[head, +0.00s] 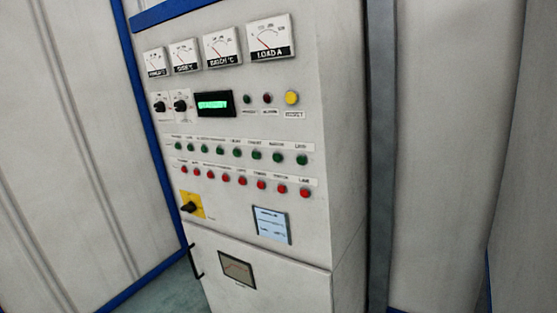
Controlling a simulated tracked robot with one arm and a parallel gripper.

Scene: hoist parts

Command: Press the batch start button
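A white control cabinet (290,122) stands in the middle of the head view, tilted in the picture. A row of several green buttons (237,153) crosses its front, with a row of several red buttons (242,181) below. Small labels sit above the buttons; most are too small to read, so I cannot tell which button is batch start. A yellow button (292,98) is at the upper right, above a small label. My gripper is not in view.
Several gauges (270,37) line the cabinet top. Below are a lit green display (214,104), two black knobs (181,105), a yellow-backed rotary switch (191,206) and a black door handle (195,262). Pale wall panels (80,130) with blue edging stand on both sides.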

